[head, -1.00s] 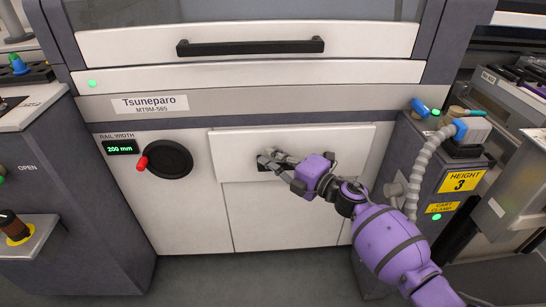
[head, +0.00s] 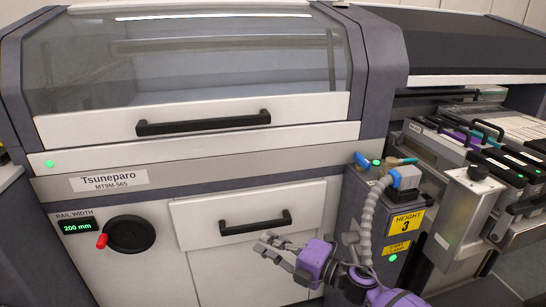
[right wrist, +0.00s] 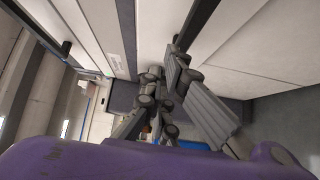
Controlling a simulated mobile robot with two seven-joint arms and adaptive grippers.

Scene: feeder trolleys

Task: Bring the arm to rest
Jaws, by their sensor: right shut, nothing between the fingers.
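My right gripper (head: 268,244) is shut and empty. It is in front of the lower drawer (head: 195,218) of the white and grey machine, just below and right of the drawer's black handle (head: 255,223). A small gap seems to show between the fingers and the handle. My purple right arm (head: 316,262) comes in from the lower right. In the right wrist view the grey fingers (right wrist: 165,85) point away beside pale machine panels. My left gripper is not in view.
A red-knobbed black handwheel (head: 130,235) is at the left. Feeder trolley parts (head: 475,150) are further right. The upper cover's handle (head: 203,122) is above.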

